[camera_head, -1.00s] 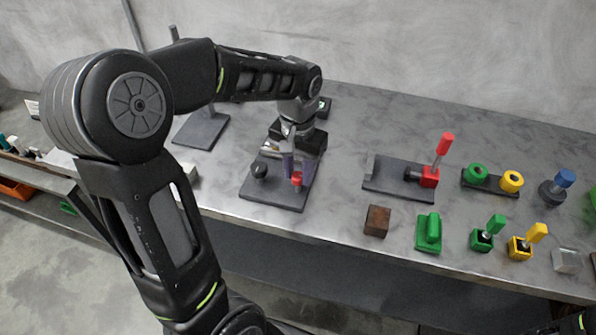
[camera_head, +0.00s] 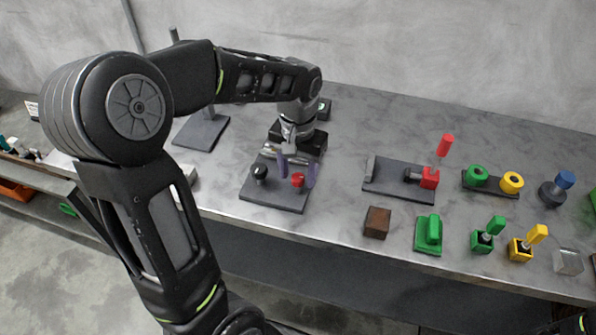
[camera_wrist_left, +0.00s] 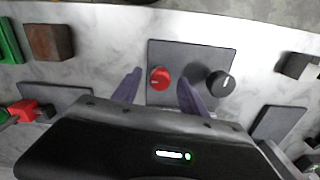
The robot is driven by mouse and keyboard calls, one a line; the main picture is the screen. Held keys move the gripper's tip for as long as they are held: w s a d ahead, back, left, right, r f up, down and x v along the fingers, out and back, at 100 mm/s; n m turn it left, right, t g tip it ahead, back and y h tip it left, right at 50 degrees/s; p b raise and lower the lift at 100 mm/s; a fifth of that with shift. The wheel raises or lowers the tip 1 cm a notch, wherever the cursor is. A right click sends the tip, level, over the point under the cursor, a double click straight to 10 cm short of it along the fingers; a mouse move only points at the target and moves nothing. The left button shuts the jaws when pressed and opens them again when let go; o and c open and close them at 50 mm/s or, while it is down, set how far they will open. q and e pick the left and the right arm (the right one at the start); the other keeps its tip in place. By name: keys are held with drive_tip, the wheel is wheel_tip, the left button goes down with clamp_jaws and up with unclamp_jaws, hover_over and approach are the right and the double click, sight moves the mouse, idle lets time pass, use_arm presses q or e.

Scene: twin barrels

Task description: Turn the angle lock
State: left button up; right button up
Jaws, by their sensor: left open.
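A dark square plate (camera_head: 275,203) near the front edge of the table bears a red knob (camera_head: 298,180) and a black knob (camera_head: 259,172). I take it for the angle lock. In the left wrist view, the red knob (camera_wrist_left: 159,78) and the black knob (camera_wrist_left: 220,83) each carry a pale pointer line. My left gripper (camera_head: 297,172) is open, with one purple finger on each side of the red knob. In the left wrist view, the fingers (camera_wrist_left: 158,88) stand apart from the red knob, and the right finger is between the two knobs. My right gripper is out of view.
Right of the plate stand a grey fixture with a red handle (camera_head: 445,145), a brown block (camera_head: 377,222), a green-handled piece (camera_head: 429,234) and green and yellow switches. A dark stand (camera_head: 201,132) is behind on the left. Bare table separates the plate from the red-handled fixture.

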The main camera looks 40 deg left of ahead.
sight(297, 177)
use_arm(q)
drive_tip(key=shift+r, duration=3.9)
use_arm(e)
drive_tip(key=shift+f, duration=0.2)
use_arm(q)
drive_tip(key=shift+s, duration=0.1)
